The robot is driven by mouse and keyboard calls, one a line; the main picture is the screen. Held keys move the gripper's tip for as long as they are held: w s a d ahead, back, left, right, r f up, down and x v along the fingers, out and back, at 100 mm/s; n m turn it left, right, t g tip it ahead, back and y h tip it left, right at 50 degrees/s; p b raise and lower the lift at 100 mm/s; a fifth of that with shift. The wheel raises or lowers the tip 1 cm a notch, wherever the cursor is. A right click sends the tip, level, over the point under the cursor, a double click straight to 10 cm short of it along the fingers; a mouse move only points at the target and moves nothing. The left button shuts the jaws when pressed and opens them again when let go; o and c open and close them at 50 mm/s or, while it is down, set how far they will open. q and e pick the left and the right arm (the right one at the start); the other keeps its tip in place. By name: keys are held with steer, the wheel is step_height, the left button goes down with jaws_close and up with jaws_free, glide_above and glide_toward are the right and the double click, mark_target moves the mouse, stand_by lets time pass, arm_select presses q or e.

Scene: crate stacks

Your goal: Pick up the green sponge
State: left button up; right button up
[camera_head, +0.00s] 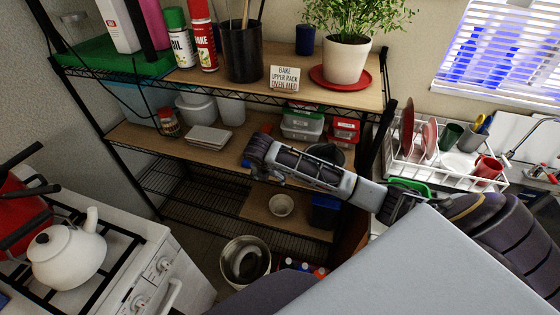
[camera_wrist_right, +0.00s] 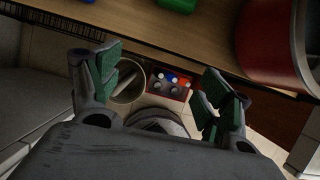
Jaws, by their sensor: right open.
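A bright green item (camera_head: 410,186) lies by the near edge of the white dish rack, partly hidden behind my right arm; I cannot tell whether it is the green sponge. In the right wrist view another green item (camera_wrist_right: 178,5) is cut off by the top edge, on a wooden surface; what it is is unclear. My right gripper (camera_head: 254,158) is in front of the wooden shelves, well left of the green item by the rack. Its fingers with green pads are spread and empty in the right wrist view (camera_wrist_right: 160,88). My left gripper is not in view.
The wire shelf unit (camera_head: 225,101) holds jars, containers and a potted plant (camera_head: 346,58). The dish rack (camera_head: 437,178) with plates and cups stands at the right. A white kettle (camera_head: 68,255) sits on the stove at left. A metal pot (camera_head: 245,262) stands low down.

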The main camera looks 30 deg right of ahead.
steer(key=shift+w, duration=0.1)
steer(key=shift+w+d+p, duration=0.55)
steer(key=shift+w+d, duration=1.5)
steer(key=shift+d, duration=0.2)
steer(key=shift+w+d+p, duration=0.55)
steer(key=shift+w+d, duration=1.45)
steer(key=shift+d, duration=0.2)
steer(key=shift+f, duration=0.15)
steer(key=shift+p+x, duration=0.35)
steer(key=shift+x, duration=2)
steer(key=shift+c, duration=0.3)
steer(key=c, duration=0.9)
